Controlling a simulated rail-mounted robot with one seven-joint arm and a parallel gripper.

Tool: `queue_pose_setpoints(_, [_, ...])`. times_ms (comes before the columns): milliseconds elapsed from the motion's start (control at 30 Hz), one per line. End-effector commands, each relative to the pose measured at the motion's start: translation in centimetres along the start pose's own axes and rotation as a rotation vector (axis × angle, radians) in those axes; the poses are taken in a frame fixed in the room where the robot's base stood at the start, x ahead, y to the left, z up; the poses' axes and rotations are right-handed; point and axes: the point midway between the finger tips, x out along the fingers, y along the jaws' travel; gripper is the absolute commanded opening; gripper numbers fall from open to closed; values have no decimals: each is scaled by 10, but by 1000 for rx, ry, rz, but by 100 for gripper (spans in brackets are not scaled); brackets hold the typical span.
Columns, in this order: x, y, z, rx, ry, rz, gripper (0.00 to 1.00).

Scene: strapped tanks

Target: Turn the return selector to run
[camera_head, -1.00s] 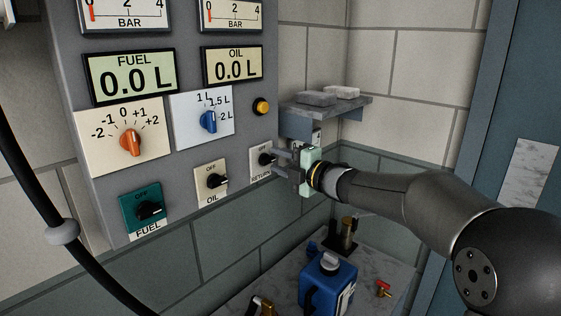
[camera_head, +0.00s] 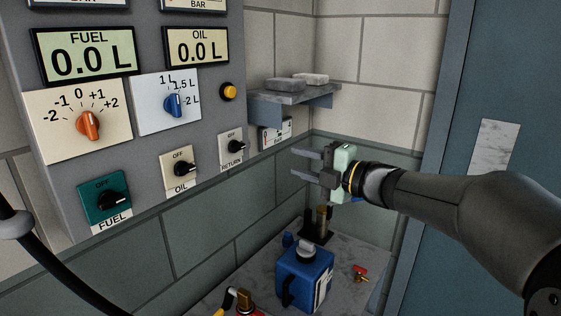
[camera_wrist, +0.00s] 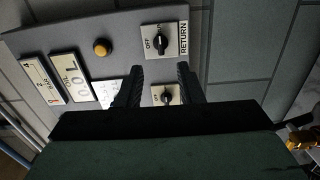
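The return selector (camera_head: 236,147) is a black knob on a small pale plate at the panel's lower right, with OFF above it and RETURN below. In the wrist view the return selector (camera_wrist: 160,42) is ahead of the fingertips, and its knob appears to lie crosswise to the OFF mark. I cannot read a run mark or the knob's exact setting. My gripper (camera_head: 295,163) is open and empty, to the right of the selector and clear of the panel. Its two dark fingers also show in the wrist view (camera_wrist: 160,67).
The oil selector (camera_head: 180,169) and fuel selector (camera_head: 113,201) sit to the left. A yellow button (camera_head: 228,92) is above. A shelf (camera_head: 295,94) with grey blocks juts from the wall. A blue can (camera_head: 305,277) stands on the bench below.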

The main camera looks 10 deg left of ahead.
Motion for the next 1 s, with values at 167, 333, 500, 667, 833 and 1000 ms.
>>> queue_pose_setpoints(167, [-21, -1, 0, 0, -1, 0, 34])
queue_pose_setpoints(333, [-26, 0, 0, 0, 1, 0, 34])
queue_pose_setpoints(500, [-26, 0, 0, 0, 1, 0, 34])
queue_pose_setpoints(667, [-28, 0, 6, 24, -50, 1, 34])
queue_pose_setpoints(833, [-56, -13, 47, 226, -398, 11, 34])
queue_pose_setpoints(1000, [-140, -75, 76, 644, -927, -1, 34])
